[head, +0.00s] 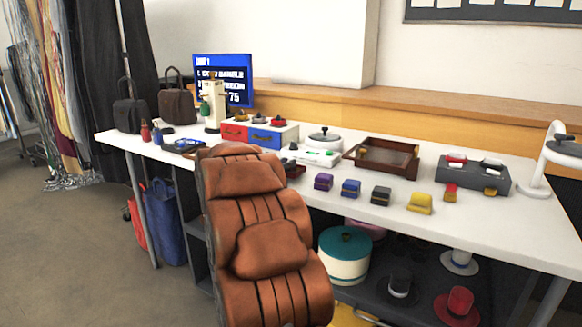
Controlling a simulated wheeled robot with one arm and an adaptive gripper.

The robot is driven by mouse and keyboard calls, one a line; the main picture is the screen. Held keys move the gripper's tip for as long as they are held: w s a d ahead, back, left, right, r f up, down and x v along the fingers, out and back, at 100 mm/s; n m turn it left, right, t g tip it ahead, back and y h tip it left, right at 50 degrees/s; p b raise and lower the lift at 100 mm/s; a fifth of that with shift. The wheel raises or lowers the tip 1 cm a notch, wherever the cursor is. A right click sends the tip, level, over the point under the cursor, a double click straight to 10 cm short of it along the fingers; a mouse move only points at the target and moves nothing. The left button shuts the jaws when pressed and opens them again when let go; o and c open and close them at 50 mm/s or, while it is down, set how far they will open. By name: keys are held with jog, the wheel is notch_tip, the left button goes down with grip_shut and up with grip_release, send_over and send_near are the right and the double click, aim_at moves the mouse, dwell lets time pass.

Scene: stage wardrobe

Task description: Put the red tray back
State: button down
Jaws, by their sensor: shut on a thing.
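I cannot single out a red tray with certainty. A white box on the table has a red front (234,132) beside a blue front (264,138), with small knobbed things on top. A brown-red wooden tray (382,157) with a raised rim lies farther right, with a small yellowish thing at its left inside. A small dark red thing (295,171) shows just past the chair back, partly hidden by it. My gripper is not in view, so what it holds cannot be seen here.
A brown leather chair (264,235) stands before the white table (500,222) and hides part of it. Small coloured blocks line the front edge. A grey case (473,175) and a white stand (535,190) are at right. Hats and a round box (345,268) sit below.

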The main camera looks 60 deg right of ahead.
jog(key=shift+d+b, duration=0.4)
jog(key=shift+d, duration=1.05)
jog(key=shift+f, duration=0.55)
jog(key=shift+f, duration=0.15)
jog(key=c, duration=1.1)
grip_release()
jog(key=shift+o, duration=0.2)
jog(key=shift+f+b, duration=0.25)
jog(key=shift+b, duration=0.55)
jog(key=a+p, duration=0.1)
jog(key=a, duration=0.1)
jog(key=a+r+p, duration=0.1)
jog(key=a, duration=0.1)
jog(key=a+p, duration=0.2)
jog(key=shift+s+a+r, duration=0.1)
jog(key=shift+r, duration=0.3)
jog(key=shift+a, duration=0.8)
